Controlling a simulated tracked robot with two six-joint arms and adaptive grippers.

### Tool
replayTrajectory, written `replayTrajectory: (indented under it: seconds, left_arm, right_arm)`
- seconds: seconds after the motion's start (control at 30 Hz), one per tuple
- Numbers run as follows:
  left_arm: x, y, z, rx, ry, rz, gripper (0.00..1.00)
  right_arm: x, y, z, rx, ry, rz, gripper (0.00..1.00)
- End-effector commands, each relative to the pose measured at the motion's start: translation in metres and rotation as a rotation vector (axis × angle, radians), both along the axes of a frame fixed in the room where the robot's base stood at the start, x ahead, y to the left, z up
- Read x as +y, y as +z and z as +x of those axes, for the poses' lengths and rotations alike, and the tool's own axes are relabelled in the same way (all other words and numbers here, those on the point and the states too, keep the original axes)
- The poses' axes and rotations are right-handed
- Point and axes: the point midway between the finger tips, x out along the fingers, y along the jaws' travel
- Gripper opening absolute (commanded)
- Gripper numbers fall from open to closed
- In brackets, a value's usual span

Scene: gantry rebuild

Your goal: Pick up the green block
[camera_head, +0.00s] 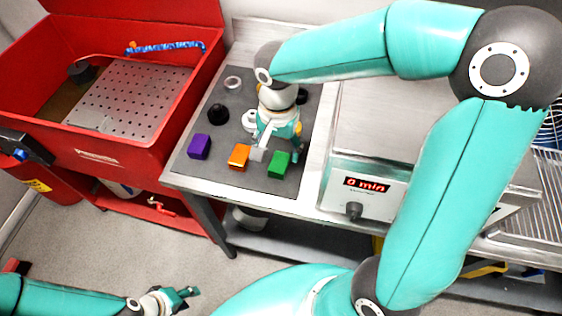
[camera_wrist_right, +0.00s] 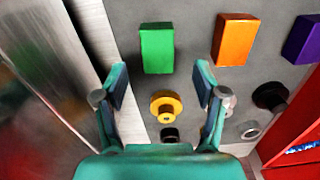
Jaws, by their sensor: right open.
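The green block (camera_head: 279,164) lies near the front right of the dark grey mat (camera_head: 213,178). In the right wrist view the green block (camera_wrist_right: 156,48) is upright in the picture, just beyond the fingertips and roughly centred between them. My right gripper (camera_wrist_right: 160,84) is open and empty. In the head view my right gripper (camera_head: 276,150) points down over the mat, right behind the green block. I cannot tell its exact height. My left gripper (camera_head: 180,297) is low at the bottom left, away from the table, its finger gap unclear.
An orange block (camera_head: 239,157) and a purple block (camera_head: 199,146) lie left of the green block. A yellow ring (camera_wrist_right: 166,106) and a black dome (camera_head: 218,114) are farther back. A red parts washer (camera_head: 120,160) stands left; a box with a display (camera_head: 366,184) stands right.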

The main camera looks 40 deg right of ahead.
Motion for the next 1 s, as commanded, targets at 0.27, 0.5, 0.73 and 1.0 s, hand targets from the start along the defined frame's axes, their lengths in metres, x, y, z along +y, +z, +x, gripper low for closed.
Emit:
replayTrajectory:
  seconds: [0.27, 0.5, 0.73, 1.0]
  left_arm:
    - [0.0, 0.006, 0.0, 0.0, 0.0, 0.0, 0.4]
    - [0.0, 0.009, 0.0, 0.0, 0.0, 0.0, 0.4]
    - [0.0, 0.009, 0.0, 0.0, 0.0, 0.0, 0.4]
    - [0.0, 0.009, 0.0, 0.0, 0.0, 0.0, 0.4]
  right_arm:
    - [0.0, -0.022, -0.002, 0.006, 0.003, 0.0, 0.71]
    - [-0.001, -0.052, -0.002, 0.002, 0.003, 0.001, 0.71]
    - [0.0, -0.055, -0.002, 0.0, 0.004, 0.001, 0.71]
    - [0.0, -0.055, -0.002, 0.0, 0.005, 0.001, 0.33]
